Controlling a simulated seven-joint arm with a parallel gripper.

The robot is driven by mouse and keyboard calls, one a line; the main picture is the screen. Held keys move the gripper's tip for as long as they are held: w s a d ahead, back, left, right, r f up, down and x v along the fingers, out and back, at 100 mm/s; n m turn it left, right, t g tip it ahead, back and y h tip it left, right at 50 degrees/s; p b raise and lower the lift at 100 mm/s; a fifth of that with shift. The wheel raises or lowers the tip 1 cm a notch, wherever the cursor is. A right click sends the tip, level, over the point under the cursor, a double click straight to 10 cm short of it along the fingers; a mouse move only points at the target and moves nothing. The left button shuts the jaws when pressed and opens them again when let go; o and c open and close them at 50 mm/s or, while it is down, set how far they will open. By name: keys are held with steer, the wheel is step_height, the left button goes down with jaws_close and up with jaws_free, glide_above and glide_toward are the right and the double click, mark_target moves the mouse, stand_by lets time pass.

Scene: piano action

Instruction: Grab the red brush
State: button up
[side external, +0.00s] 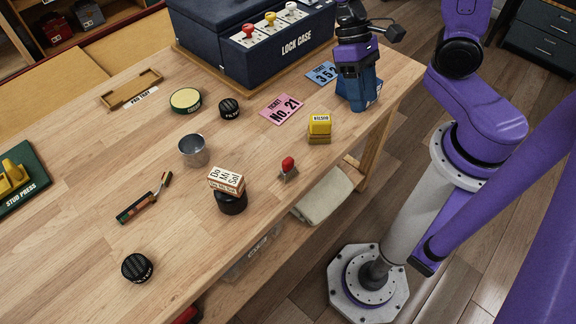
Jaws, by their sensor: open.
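The likely red brush is a small piece with a rounded red top (288,164) and a greyish lower part, near the table's front edge. I cannot make out bristles. My gripper (358,72) is up and to the right of it, pointing down at a blue container-like object (360,95) near the table's right end. It is open and well apart from the red piece. Its fingertips are hard to separate from the blue object, so I cannot tell whether they touch it.
Near the red piece are a yellow block (320,124) and a lettered box (226,180) on a dark round base (231,203). A metal cup (194,151) and a dark-handled tool (144,200) lie left. The lock case (250,45) stands behind.

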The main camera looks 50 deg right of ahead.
step_height(320, 180, down, 2)
steer(key=w+m+g+y, duration=0.1)
steer(key=w+m+y, duration=0.15)
steer(key=m, duration=0.25)
steer(key=m+t+y, duration=0.9)
steer(key=m, duration=0.8)
glide_toward(290, 159)
steer(key=shift+h, duration=0.25)
steer(key=x, duration=1.2)
steer(key=shift+a+r, duration=0.1)
steer(key=shift+a, duration=0.2)
jaws_close()
